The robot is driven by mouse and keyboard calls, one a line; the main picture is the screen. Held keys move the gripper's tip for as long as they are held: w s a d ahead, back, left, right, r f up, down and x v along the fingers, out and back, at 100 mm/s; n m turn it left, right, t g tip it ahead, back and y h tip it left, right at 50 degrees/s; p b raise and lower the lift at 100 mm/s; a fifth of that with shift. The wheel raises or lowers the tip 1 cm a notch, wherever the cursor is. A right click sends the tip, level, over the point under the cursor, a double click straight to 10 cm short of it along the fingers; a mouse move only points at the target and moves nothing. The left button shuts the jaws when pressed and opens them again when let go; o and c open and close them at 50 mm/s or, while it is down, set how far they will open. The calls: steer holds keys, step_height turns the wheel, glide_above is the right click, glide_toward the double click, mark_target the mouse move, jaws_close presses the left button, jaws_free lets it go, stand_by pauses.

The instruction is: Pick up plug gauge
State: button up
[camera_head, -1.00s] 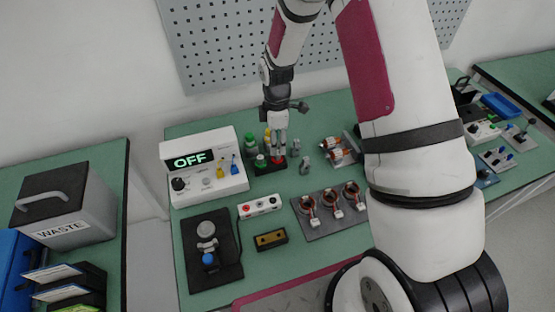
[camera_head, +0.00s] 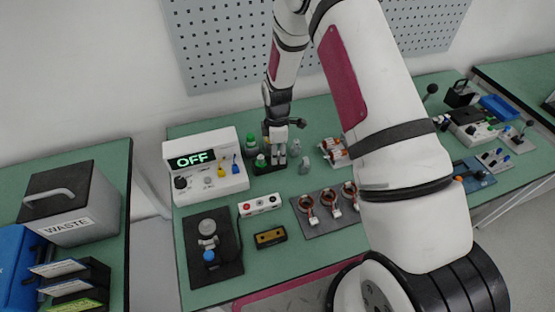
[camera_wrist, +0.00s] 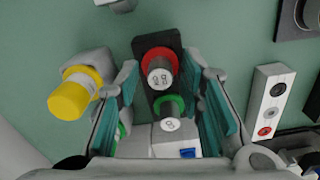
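A black holder (camera_wrist: 143,46) stands below my gripper in the wrist view. In it are two upright metal cylinders with printed end faces, one with a red collar (camera_wrist: 160,68) and one with a green collar (camera_wrist: 168,110); they look like plug gauge pieces. My gripper (camera_wrist: 170,92) is open, with one finger on each side of the cylinders; I cannot tell whether the fingers touch them. In the head view my gripper (camera_head: 276,163) points down over the holder (camera_head: 262,169) and hides most of it.
A yellow-capped piece (camera_wrist: 72,95) is close outside the left finger. The OFF tester (camera_head: 205,170) is to the left and small grey pieces (camera_head: 305,167) to the right. A button box (camera_head: 260,204) and stator plate (camera_head: 322,224) are in front.

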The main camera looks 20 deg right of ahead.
jaws_close()
steer(key=shift+r, duration=0.1)
step_height(320, 180, up, 10)
steer(key=b, duration=0.1)
steer(key=shift+b, duration=0.3)
stand_by(0.3)
